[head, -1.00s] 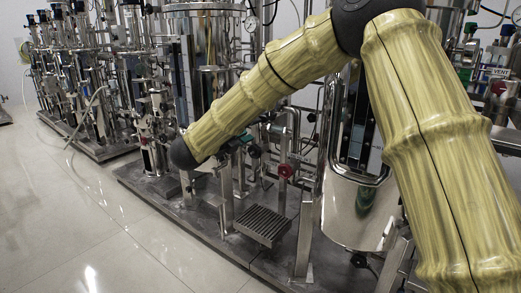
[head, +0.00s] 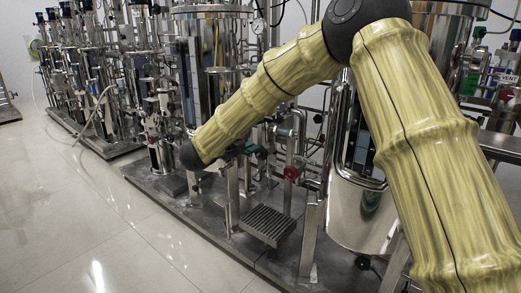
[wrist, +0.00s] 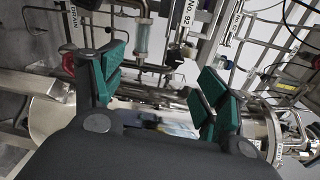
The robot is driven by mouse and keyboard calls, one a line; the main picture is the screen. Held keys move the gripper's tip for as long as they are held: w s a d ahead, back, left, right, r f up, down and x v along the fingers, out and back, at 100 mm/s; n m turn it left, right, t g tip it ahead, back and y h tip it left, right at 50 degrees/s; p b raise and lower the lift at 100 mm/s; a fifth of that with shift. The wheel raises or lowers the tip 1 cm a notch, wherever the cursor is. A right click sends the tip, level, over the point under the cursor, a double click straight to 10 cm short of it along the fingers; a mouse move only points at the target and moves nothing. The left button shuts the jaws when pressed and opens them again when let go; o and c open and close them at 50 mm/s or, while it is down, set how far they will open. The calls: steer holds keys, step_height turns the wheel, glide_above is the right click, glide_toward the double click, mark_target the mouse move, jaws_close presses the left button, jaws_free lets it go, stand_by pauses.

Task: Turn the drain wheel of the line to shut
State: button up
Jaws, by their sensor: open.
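A red round wheel (head: 291,173) sits on the pipework just right of my forearm's end in the head view. In the wrist view a red part (wrist: 68,62), probably this wheel, shows at the left, partly hidden behind my left finger. A tag reading DRAIN (wrist: 70,16) hangs above it. My gripper (wrist: 163,70) is open and empty, with its green-padded fingers spread wide. The red part lies outside the fingers, to their left.
Steel pipes and a clear sight tube (wrist: 142,40) stand beyond the fingers, beside tags reading No. 92. A steel grating (head: 267,225) lies low on the skid before the wheel. Steel vessels (head: 360,215) crowd the right and back. The tiled floor (head: 75,225) at left is clear.

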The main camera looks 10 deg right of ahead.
steer(key=w+f+n+g+y+p, duration=0.1)
steer(key=w+f+n+p, duration=0.3)
steer(key=n+p, duration=0.3)
steer(key=n+g+y+p, duration=0.15)
steer(key=n+p, duration=0.45)
steer(key=n, duration=0.7)
glide_toward(259, 152)
steer(key=d, duration=0.1)
steer(key=x, duration=0.5)
steer(key=b+x, duration=0.1)
steer(key=x, duration=0.4)
steer(key=shift+w+a+f+b, duration=0.1)
steer(key=shift+w+f+b, duration=0.15)
steer(key=shift+w+b, duration=0.05)
steer(key=c, duration=1)
steer(key=shift+c, duration=0.2)
